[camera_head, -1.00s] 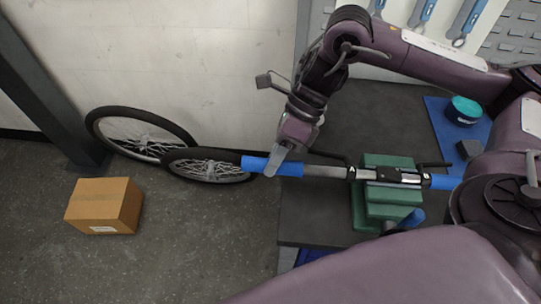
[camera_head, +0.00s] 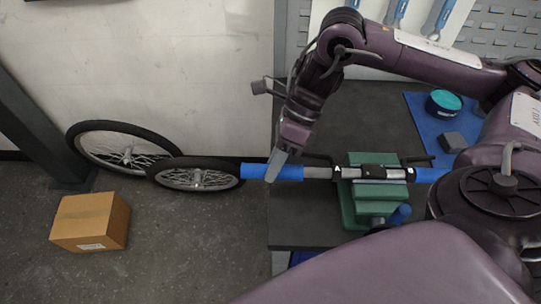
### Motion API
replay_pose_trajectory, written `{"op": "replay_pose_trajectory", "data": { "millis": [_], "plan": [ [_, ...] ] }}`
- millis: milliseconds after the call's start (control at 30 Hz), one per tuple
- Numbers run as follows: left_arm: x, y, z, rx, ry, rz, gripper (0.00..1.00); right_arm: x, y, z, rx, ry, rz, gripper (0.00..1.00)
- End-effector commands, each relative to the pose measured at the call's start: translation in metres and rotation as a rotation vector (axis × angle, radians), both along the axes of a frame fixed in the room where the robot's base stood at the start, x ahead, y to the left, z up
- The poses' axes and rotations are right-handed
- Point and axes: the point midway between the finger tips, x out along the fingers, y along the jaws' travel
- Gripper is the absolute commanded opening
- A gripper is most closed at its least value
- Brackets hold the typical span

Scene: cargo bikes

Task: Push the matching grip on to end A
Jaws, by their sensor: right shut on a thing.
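A silver handlebar (camera_head: 318,173) lies level in a green clamp block (camera_head: 362,211) on the dark bench. The letter A marks its left part, next to the clamp; a B mark is to the right. A blue grip (camera_head: 290,173) is in line with the bar at end A, and its right edge meets the silver tube. My right gripper (camera_head: 274,165) is shut on this grip from above, over the bench's left edge. Another blue grip (camera_head: 428,175) shows at the bar's right end, partly hidden by my arm. My left gripper is out of view.
A teal round tin (camera_head: 444,103) and a grey block (camera_head: 453,141) lie on or by a blue mat (camera_head: 425,120). A cardboard box (camera_head: 90,221) stands on the floor. Blue tools hang at the back.

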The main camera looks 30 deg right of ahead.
Motion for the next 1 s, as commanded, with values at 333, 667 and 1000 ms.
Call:
{"op": "replay_pose_trajectory", "data": {
  "millis": [333, 667, 1000],
  "plan": [
    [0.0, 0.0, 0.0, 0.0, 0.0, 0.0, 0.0, 0.0, -0.001, 0.0, 0.0, 0.0, 0.0, 0.0],
    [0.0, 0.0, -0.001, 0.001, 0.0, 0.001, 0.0, -0.005, -0.008, -0.001, -0.001, 0.002, -0.001, 0.0],
    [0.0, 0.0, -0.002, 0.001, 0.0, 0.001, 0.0, -0.011, -0.016, -0.001, 0.0, 0.001, -0.002, 0.0]
  ]
}}
